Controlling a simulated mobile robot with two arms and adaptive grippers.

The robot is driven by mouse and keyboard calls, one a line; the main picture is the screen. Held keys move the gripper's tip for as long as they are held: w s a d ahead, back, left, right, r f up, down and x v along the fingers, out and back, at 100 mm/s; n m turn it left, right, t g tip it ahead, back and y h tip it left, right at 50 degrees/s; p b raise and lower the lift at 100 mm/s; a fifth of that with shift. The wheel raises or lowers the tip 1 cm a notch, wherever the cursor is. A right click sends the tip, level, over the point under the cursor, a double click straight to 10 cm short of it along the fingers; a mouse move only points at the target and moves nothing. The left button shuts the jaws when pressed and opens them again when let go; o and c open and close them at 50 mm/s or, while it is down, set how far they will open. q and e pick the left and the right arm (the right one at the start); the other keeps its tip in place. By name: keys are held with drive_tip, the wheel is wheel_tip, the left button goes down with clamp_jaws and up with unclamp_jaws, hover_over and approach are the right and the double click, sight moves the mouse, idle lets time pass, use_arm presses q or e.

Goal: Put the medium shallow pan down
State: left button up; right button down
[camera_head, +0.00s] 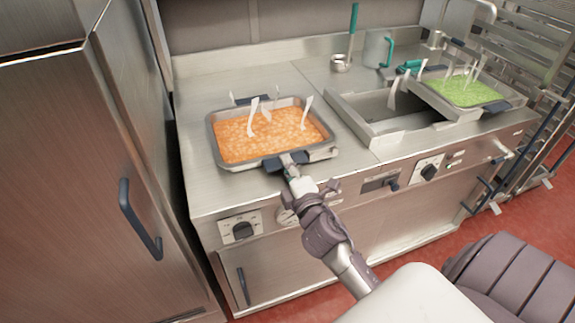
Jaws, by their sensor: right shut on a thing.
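A shallow metal pan (329,139) filled with orange food is over the left part of the steel counter, level. Its dark front handle (272,164) is in the grip of my right gripper (290,166), which reaches in from the bottom right. A second dark handle shows on the pan's far side. I cannot tell whether the pan's base touches the counter (192,112). My left gripper is not in view.
An open sunken kettle (388,110) is right of the pan. A pan of green food (463,91) sits at its right side. A grey jug (377,50) and a small metal pot (341,64) stand behind. A tall steel cabinet (60,180) borders the left.

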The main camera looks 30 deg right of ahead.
drive_tip(key=shift+r, duration=0.2)
drive_tip(key=shift+f, duration=0.1)
drive_tip(key=c, duration=1.6)
unclamp_jaws()
drive_tip(key=shift+f, duration=0.2)
drive_tip(key=o, duration=0.3)
drive_tip(key=shift+s, duration=0.1)
drive_tip(key=shift+r, duration=0.1)
